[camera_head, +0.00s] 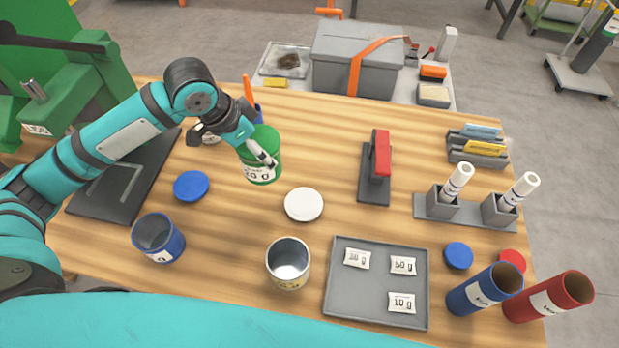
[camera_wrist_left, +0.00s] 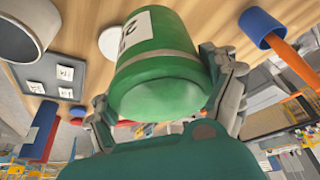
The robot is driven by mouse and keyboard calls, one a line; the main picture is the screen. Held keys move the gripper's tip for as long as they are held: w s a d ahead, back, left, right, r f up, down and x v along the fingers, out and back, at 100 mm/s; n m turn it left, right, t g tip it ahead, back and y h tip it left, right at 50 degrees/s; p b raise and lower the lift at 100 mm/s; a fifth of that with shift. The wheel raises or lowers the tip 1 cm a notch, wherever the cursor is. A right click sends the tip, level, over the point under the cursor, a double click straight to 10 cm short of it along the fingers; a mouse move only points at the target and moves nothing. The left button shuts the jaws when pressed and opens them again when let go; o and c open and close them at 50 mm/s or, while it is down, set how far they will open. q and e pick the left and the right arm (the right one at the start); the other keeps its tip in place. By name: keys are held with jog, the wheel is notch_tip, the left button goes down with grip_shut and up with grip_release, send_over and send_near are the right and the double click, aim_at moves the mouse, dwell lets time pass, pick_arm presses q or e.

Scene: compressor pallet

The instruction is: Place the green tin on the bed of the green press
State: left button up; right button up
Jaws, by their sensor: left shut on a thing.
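The green tin (camera_head: 262,172) has a white label and is held by my left gripper (camera_head: 256,152) near the middle back of the table. My left gripper is shut on it, with fingers on both sides in the left wrist view (camera_wrist_left: 168,98). The tin (camera_wrist_left: 160,70) fills the middle of that view. Whether its base touches the table cannot be told. The green press (camera_head: 70,95) stands at the far left, behind my left arm, with a dark lever on top. My arm hides part of it, and its bed is not clearly visible. My right gripper is not in view.
A dark mat (camera_head: 95,205) with a hex key lies between tin and press. A blue lid (camera_head: 191,186), white lid (camera_head: 304,204), blue tin (camera_head: 158,240) and metal tin (camera_head: 288,262) stand nearby. A grey tray (camera_head: 340,300) holds packets. A red-handled tool (camera_head: 378,165) stands right.

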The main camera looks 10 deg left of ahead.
pick_arm(q)
notch_tip(320, 180, down, 6)
jog(key=shift+d+r, duration=0.1)
jog(key=shift+f+p, duration=0.3)
jog(key=shift+f, duration=1.75)
jog(key=shift+f, duration=0.1)
jog(key=o, duration=1)
